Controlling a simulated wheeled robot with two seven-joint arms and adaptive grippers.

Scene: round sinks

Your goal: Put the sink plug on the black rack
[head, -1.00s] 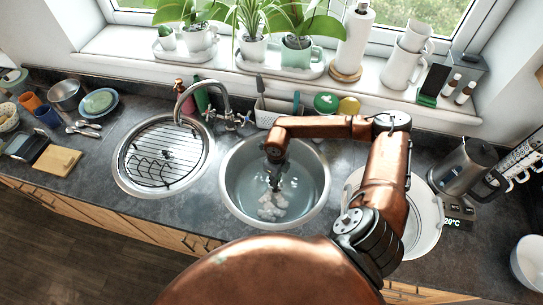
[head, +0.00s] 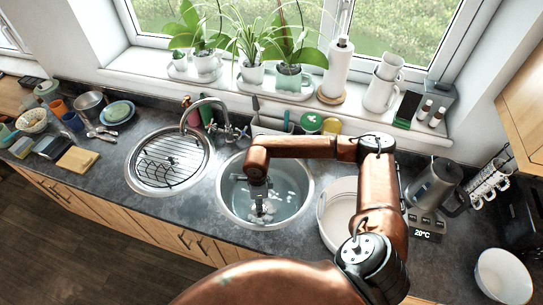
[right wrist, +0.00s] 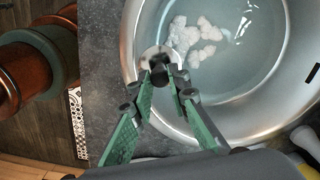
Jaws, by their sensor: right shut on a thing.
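The sink plug (right wrist: 152,52) is a silver disc with a dark knob, seen in the right wrist view. My right gripper (right wrist: 166,78) is shut on its knob, and the plug is over the inner side of the basin near the rim. In the head view my right gripper (head: 261,212) points down into the water-filled right sink (head: 221,193); the plug is hard to make out there. The black rack (head: 158,173) is a wire rack in the left round sink (head: 133,173). My left gripper is not in view.
White foam (right wrist: 198,36) floats in the water. A tap (head: 205,101) stands behind and between the sinks. A narrow strip of worktop separates the sinks.

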